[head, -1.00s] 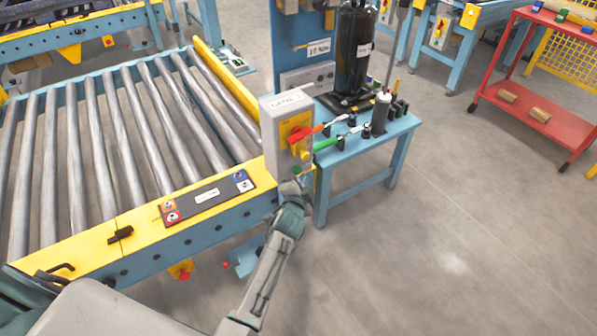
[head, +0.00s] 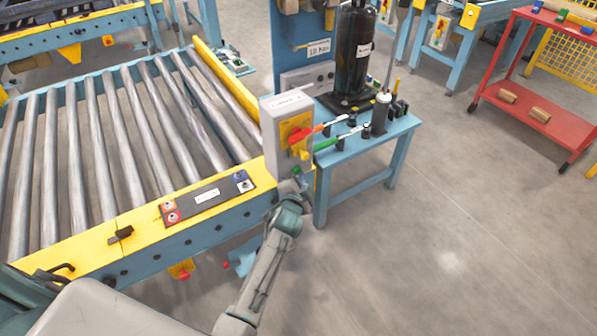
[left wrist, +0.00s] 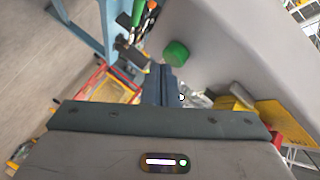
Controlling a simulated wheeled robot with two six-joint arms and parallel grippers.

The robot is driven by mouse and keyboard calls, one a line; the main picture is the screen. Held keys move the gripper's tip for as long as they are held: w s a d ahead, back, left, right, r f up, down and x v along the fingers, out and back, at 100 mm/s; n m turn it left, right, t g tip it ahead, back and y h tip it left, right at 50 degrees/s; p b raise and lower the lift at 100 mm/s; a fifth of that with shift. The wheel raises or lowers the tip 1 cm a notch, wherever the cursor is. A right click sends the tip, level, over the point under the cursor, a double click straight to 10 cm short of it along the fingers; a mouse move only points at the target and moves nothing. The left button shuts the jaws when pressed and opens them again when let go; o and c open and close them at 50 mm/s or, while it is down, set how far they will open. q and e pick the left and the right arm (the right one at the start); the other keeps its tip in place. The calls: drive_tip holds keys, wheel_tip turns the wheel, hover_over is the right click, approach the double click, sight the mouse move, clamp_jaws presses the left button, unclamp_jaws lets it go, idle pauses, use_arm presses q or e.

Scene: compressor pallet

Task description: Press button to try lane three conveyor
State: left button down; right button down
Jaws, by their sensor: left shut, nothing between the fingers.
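A grey control box (head: 284,132) with a paper label stands at the near corner of the roller conveyor (head: 100,150). Its face has a red rotary handle (head: 299,134) on a yellow plate. A green button (head: 297,171) sits low on the box. My left gripper (head: 299,184) is just below the green button in the head view, mostly end-on and small. In the left wrist view its dark fingers (left wrist: 159,84) are together and empty. The round green button (left wrist: 176,53) lies just beyond and to the right of their tips. Contact cannot be told. My right gripper is out of view.
A blue bench (head: 365,150) with a black cylinder (head: 355,55) and tools stands just right of the box. A panel with orange and blue buttons (head: 207,197) lies on the conveyor's yellow edge. A red cart (head: 540,115) stands far right; floor between is clear.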

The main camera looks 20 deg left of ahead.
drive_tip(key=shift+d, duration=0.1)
use_arm(q)
drive_tip(key=shift+w+a, duration=0.15)
drive_tip(key=shift+a, duration=0.05)
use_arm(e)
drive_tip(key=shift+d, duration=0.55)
use_arm(q)
drive_tip(key=shift+a, duration=0.1)
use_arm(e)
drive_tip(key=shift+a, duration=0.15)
use_arm(q)
drive_tip(key=shift+w+a, duration=0.1)
drive_tip(key=shift+w, duration=0.05)
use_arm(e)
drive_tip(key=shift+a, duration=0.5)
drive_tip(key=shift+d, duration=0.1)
use_arm(q)
drive_tip(key=shift+s+d, duration=0.6)
drive_tip(key=shift+d, duration=0.15)
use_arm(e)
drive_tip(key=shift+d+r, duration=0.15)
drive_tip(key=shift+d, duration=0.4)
